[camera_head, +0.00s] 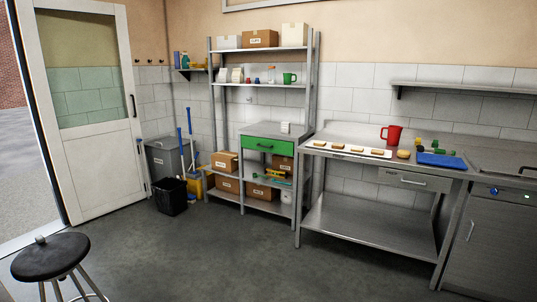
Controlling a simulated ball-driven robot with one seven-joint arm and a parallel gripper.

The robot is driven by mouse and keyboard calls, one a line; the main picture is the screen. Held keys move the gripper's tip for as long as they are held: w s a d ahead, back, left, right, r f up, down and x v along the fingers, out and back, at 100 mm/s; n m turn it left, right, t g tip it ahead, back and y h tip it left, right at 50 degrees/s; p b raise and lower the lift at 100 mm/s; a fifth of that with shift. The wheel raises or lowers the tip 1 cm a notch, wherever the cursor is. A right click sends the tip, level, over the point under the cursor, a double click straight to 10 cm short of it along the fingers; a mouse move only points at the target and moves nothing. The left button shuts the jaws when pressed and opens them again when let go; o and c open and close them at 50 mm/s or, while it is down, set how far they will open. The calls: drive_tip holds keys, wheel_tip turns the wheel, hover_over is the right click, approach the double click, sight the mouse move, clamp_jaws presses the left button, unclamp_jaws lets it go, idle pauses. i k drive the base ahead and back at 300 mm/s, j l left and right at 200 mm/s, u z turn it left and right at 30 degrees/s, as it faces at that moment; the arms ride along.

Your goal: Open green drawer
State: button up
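The green drawer (269,145) is in the middle of the head view, under the grey top of a small unit at the shelf rack. It is shut, with its front flush below the top, and a dark bar handle (265,146) runs across its front. A small white item stands on the top above it. My gripper is not in view, so I cannot see its state or where it is.
A steel table (366,238) with a red jug (391,134) and a blue tray (441,160) stands to the right. A stool (50,256) is at front left. Bins stand by the open door (95,110). The floor (200,245) before the drawer is clear.

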sight(277, 147)
drive_tip(key=i+l+z, duration=0.1)
drive_tip(key=i+z, duration=0.3)
drive_tip(key=i, duration=0.7)
drive_tip(key=i+u, duration=0.25)
drive_tip(key=i, duration=0.2)
drive_tip(key=i+u, duration=0.25)
drive_tip(key=i, duration=0.25)
drive_tip(key=i+l+u, duration=0.2)
drive_tip(key=i, duration=0.25)
drive_tip(key=i+l+u, duration=0.25)
drive_tip(key=i, duration=0.2)
drive_tip(key=i+j+u, duration=0.25)
drive_tip(key=i, duration=0.4)
drive_tip(key=i+u, duration=0.3)
drive_tip(key=i, duration=0.4)
drive_tip(key=i+j+z, duration=0.15)
drive_tip(key=i+z, duration=0.35)
drive_tip(key=i+j+z, duration=0.45)
drive_tip(key=i, duration=0.15)
drive_tip(key=i+j+z, duration=0.5)
